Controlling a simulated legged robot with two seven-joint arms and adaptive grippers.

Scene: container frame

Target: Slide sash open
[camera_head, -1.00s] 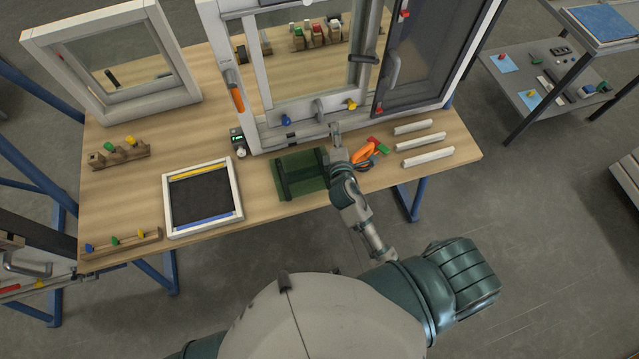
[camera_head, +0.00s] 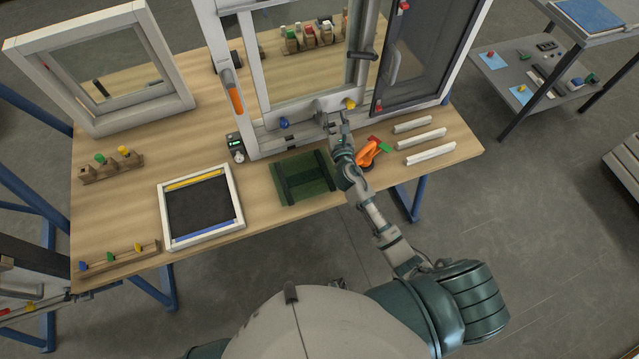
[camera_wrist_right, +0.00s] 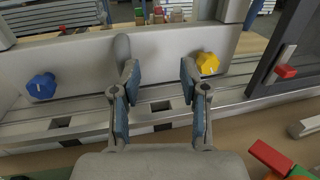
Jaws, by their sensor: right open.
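The white window frame with its sliding sash (camera_head: 290,112) stands upright at the back of the wooden bench. A grey handle (camera_head: 320,112) is on the sash's lower rail, between a blue knob (camera_head: 284,123) and a yellow knob (camera_head: 349,104). My right gripper (camera_head: 337,118) is at the lower rail, just right of the handle. In the right wrist view its fingers (camera_wrist_right: 160,75) are apart with nothing between them. The handle (camera_wrist_right: 122,50) shows there behind the left finger; I cannot tell whether they touch. The yellow knob (camera_wrist_right: 207,63) is beyond the right finger. My left gripper is not in view.
A dark mesh panel (camera_head: 425,50) fills the frame's right side. A green mat (camera_head: 305,178), an orange tool (camera_head: 367,153) and white strips (camera_head: 425,138) lie in front. A small framed screen (camera_head: 200,205) and a second window frame (camera_head: 95,65) are at left.

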